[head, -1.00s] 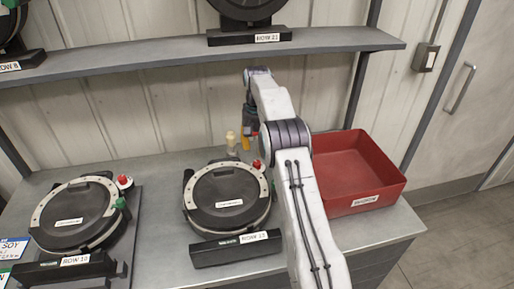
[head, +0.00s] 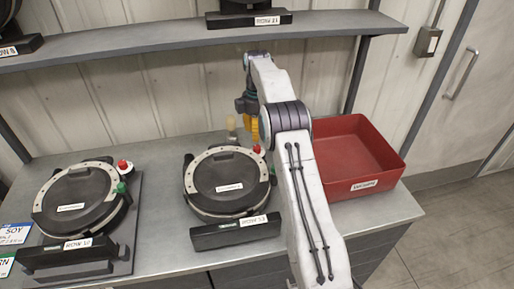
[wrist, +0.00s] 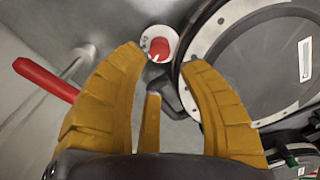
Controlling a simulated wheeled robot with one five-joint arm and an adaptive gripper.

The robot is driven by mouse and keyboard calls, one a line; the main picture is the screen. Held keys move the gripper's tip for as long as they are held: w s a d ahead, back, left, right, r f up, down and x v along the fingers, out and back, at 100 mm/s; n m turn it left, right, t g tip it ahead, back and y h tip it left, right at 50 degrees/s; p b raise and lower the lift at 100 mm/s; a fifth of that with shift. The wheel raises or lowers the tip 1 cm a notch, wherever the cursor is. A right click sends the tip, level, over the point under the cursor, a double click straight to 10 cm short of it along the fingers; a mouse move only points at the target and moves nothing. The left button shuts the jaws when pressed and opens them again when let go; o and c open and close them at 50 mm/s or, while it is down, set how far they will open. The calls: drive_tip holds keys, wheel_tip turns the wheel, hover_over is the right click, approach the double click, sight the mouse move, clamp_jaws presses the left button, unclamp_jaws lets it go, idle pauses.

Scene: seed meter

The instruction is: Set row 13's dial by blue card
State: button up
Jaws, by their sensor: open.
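The row 13 meter is a round black unit (head: 228,185) with a pale ring and a front label (head: 253,220), which is blurred now. A red knob (head: 257,149) on a white base sits at its back right edge. In the wrist view the red knob (wrist: 159,47) is just beyond my fingertips, beside the meter's ring (wrist: 205,45). My gripper (wrist: 168,60) is open and empty, its yellow fingers apart; in the head view it hangs over the meter's back right (head: 252,130). A blue-topped card (head: 14,234) reading SOY stands at the far left.
Another meter (head: 78,203) with red and green knobs is on the left. A red bin (head: 360,187) stands on the right. A shelf (head: 150,49) runs above the bench. A pale upright piece (head: 232,128) is behind the row 13 meter.

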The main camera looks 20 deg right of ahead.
sight(257, 147)
drive_tip(key=n, duration=0.4)
drive_tip(key=shift+n, duration=0.3)
drive_tip(key=shift+f+n, duration=0.2)
drive_tip(key=shift+n, duration=0.2)
drive_tip(key=shift+f, duration=3.5)
drive_tip(key=shift+o, duration=0.3)
clamp_jaws()
